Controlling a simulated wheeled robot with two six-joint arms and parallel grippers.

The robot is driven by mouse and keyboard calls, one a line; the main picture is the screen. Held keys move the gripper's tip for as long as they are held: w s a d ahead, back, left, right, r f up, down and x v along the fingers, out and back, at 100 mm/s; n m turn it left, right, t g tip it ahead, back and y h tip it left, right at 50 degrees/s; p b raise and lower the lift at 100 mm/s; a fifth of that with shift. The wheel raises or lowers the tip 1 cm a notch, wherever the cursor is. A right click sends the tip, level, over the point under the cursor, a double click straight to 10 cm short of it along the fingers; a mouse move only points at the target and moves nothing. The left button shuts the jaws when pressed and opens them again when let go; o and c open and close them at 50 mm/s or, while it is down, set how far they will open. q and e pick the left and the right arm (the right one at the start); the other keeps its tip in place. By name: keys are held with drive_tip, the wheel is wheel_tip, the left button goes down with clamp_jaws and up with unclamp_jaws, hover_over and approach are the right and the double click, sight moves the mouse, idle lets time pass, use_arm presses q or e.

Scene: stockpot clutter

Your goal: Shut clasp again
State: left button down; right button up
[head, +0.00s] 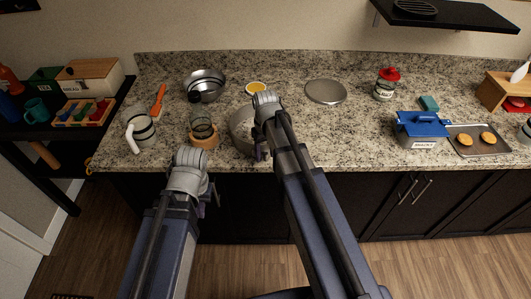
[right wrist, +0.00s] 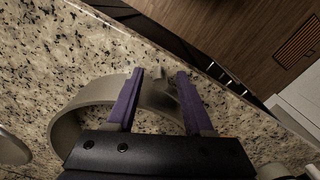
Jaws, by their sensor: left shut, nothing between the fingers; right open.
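A grey metal ring (head: 236,132) stands near the counter's front edge, partly hidden by my right arm. In the right wrist view its curved band (right wrist: 66,128) runs behind the purple fingers. A small grey clasp piece (right wrist: 160,92) shows on the band between those fingers; I cannot tell how far it stands open. My right gripper (right wrist: 160,74) is open, its fingers on either side of the clasp piece, contact unclear. In the head view the right gripper (head: 259,151) is at the ring's right side. My left gripper (head: 214,192) is shut and empty, in front of the counter's edge.
A glass jar on a wooden stand (head: 204,137) is left of the ring. A white-handled mug (head: 139,128), steel bowl (head: 207,84), yellow-filled dish (head: 256,88) and flat grey disc (head: 326,92) stand around. A blue-lidded box (head: 421,127) is right.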

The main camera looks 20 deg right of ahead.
wheel_tip(320, 180, up, 7)
drive_tip(key=p, duration=0.7)
drive_tip(key=shift+r, duration=0.2)
use_arm(q)
wheel_tip(320, 180, up, 7)
drive_tip(key=shift+r, duration=0.2)
